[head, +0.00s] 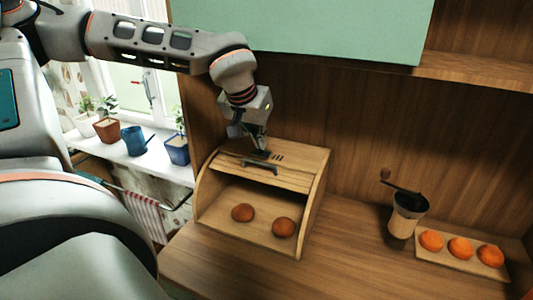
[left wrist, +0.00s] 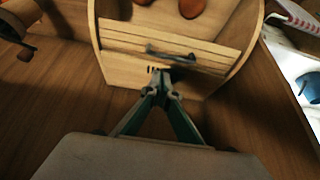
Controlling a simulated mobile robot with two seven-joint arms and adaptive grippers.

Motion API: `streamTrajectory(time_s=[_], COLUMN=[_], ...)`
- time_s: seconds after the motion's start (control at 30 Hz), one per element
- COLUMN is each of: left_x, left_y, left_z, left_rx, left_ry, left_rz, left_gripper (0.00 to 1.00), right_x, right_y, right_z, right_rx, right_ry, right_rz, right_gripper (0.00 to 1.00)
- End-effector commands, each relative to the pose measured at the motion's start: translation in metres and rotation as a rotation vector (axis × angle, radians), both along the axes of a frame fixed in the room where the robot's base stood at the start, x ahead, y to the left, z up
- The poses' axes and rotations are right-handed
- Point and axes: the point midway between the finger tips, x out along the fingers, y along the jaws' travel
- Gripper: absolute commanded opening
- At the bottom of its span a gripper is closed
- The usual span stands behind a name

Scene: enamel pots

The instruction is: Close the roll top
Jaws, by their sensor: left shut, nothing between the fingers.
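The wooden bread box (head: 313,192) stands on the counter with its slatted roll top (head: 286,172) raised, leaving the front open. A dark bar handle (head: 259,166) sits on the roll top's front edge. Two brown rolls, one at left (head: 243,212) and one at right (head: 283,227), lie inside. My left gripper (head: 263,153) is shut and empty, with its tips at the top of the box just behind the handle. The left wrist view shows the shut fingertips (left wrist: 161,92) close to the handle (left wrist: 171,56); I cannot tell whether they touch the roll top. My right gripper is not in view.
A coffee grinder (head: 406,214) and a board (head: 457,263) with three orange fruits stand to the right. A green cabinet door (head: 335,28) hangs above. Potted plants and a blue watering can (head: 135,140) are on the left windowsill. The counter before the box is clear.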

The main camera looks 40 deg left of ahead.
Motion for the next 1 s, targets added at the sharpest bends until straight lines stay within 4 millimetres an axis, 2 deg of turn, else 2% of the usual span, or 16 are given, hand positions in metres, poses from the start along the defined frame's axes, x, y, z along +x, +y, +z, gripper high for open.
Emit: streamTrajectory(time_s=[0.3, 0.5, 0.7, 1.0], left_x=[0.02, 0.029, 0.034, 0.034], left_y=[0.007, 0.01, 0.011, 0.011], left_z=[-0.041, -0.058, -0.065, -0.066], left_rx=[-0.001, -0.001, -0.001, 0.0], left_ry=[0.005, 0.003, 0.001, 0.0], left_rz=[0.001, 0.002, 0.002, 0.001], left_gripper=[0.0, 0.0, 0.0, 0.0], right_x=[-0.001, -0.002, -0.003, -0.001], right_y=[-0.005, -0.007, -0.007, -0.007], right_z=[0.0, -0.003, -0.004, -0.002], right_rx=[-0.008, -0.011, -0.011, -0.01], right_ry=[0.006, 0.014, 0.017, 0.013], right_rz=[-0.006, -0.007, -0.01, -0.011], right_gripper=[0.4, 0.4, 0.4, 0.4])
